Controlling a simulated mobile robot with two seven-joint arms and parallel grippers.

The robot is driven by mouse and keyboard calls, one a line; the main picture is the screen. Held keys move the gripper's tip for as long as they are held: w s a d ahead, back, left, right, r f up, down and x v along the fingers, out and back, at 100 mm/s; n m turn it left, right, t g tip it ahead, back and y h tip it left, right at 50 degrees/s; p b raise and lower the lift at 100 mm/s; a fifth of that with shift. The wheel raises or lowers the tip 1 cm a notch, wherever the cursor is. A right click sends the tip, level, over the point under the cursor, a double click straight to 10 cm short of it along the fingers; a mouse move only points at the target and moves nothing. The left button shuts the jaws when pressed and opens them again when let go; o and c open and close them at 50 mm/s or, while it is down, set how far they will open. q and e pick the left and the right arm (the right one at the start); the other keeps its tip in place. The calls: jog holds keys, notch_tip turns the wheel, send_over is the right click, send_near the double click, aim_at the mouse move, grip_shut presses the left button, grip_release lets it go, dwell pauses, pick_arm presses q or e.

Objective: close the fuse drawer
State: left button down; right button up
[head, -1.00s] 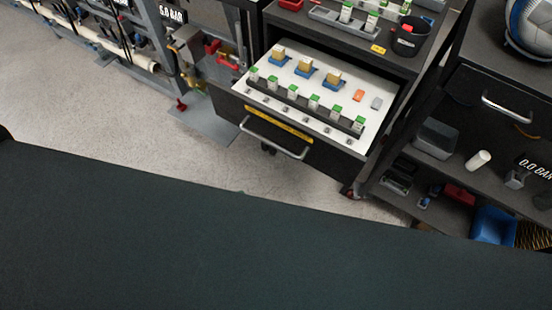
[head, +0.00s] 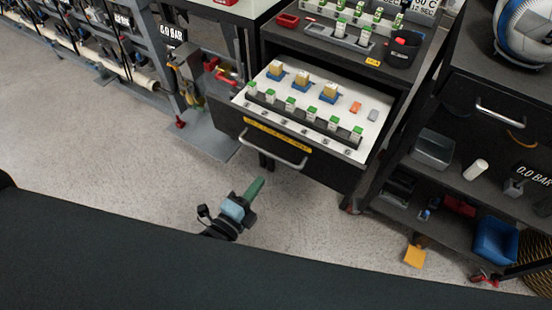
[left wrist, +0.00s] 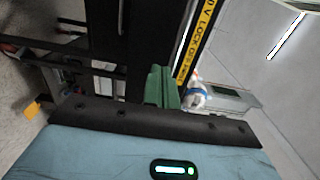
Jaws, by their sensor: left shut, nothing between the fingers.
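The fuse drawer (head: 348,151) stands pulled out of its dark cabinet. It has a black front, a yellow label strip and a silver bar handle (head: 272,152). Its white inner panel holds a row of green-topped fuses and several tan-and-blue parts. My left gripper (head: 256,187), with green fingers, is in front of and below the drawer front, apart from the handle. It is shut and empty. In the left wrist view the green fingers (left wrist: 161,86) point toward the dark drawer front with its yellow label (left wrist: 198,40). My right gripper is not in view.
A tray of fuses (head: 340,32) and a black cup (head: 403,50) stand on the cabinet top. A shelf unit with a blue bin (head: 495,240) is at the right. A pipe rack (head: 150,85) is at the left. The floor before the drawer is clear.

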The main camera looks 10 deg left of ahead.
aim_at(282, 152)
pick_arm(q)
jog(key=x, duration=0.9)
jog(key=shift+w+d+f, duration=0.1)
jog(key=shift+w, duration=0.05)
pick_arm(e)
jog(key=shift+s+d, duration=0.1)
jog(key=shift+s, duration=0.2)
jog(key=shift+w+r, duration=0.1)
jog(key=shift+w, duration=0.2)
pick_arm(q)
jog(key=shift+w, duration=0.1)
